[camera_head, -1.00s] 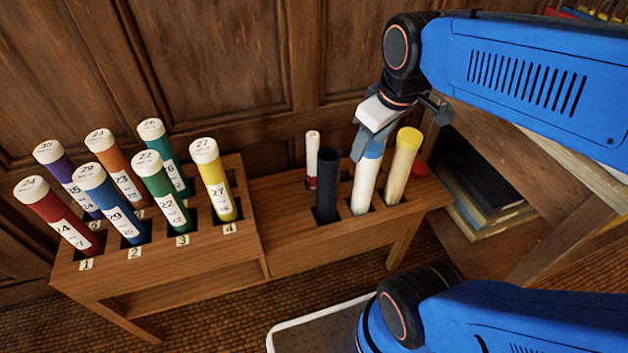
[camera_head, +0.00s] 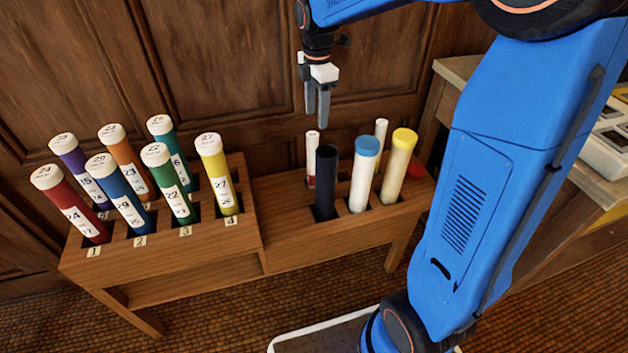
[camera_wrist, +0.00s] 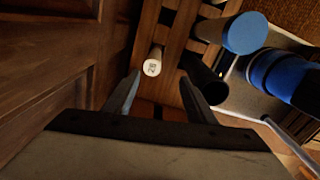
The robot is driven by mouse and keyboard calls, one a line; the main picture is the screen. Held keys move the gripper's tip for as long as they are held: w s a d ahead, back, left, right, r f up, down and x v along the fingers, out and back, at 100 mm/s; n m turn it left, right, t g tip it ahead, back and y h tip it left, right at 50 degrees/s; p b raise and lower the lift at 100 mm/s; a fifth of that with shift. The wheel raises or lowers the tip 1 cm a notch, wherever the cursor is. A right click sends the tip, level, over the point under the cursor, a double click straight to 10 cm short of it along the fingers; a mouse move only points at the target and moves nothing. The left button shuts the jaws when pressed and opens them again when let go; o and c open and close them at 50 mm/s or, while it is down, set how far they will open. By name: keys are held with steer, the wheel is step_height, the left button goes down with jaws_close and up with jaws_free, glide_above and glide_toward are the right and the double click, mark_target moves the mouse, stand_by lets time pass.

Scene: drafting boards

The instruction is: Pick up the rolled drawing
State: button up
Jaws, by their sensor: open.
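A thin white roll with a red lower part (camera_head: 311,148) stands in the back of the rack's right half. In the wrist view a white end with a printed label (camera_wrist: 154,66) shows just beyond and between the fingertips; it appears to be this roll. My gripper (camera_head: 317,116) points down above it, open and empty, and apart from it. The gripper's fingers also show in the wrist view (camera_wrist: 160,82). Another thin white roll (camera_head: 381,130) stands behind the blue-capped and yellow-capped tubes. I cannot tell which one is the rolled drawing.
A dark open tube (camera_head: 326,185), a blue-capped white tube (camera_head: 364,178) and a yellow-capped tube (camera_head: 396,170) stand close in front. The wooden rack's left half (camera_head: 165,262) holds several numbered coloured tubes. A panelled wall (camera_head: 220,70) is close behind.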

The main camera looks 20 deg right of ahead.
mark_target(313, 157)
steer(key=shift+w+a+f+n, duration=0.3)
steer(key=shift+w+f+n, duration=0.2)
steer(key=shift+w, duration=0.2)
steer(key=shift+f, duration=0.25)
step_height(313, 157, down, 11)
steer(key=shift+f, duration=0.2)
steer(key=shift+w+d+f, duration=0.1)
steer(key=shift+f, duration=1.3)
steer(key=shift+w+d+f, duration=0.1)
steer(key=shift+f, duration=1.3)
jaws_close()
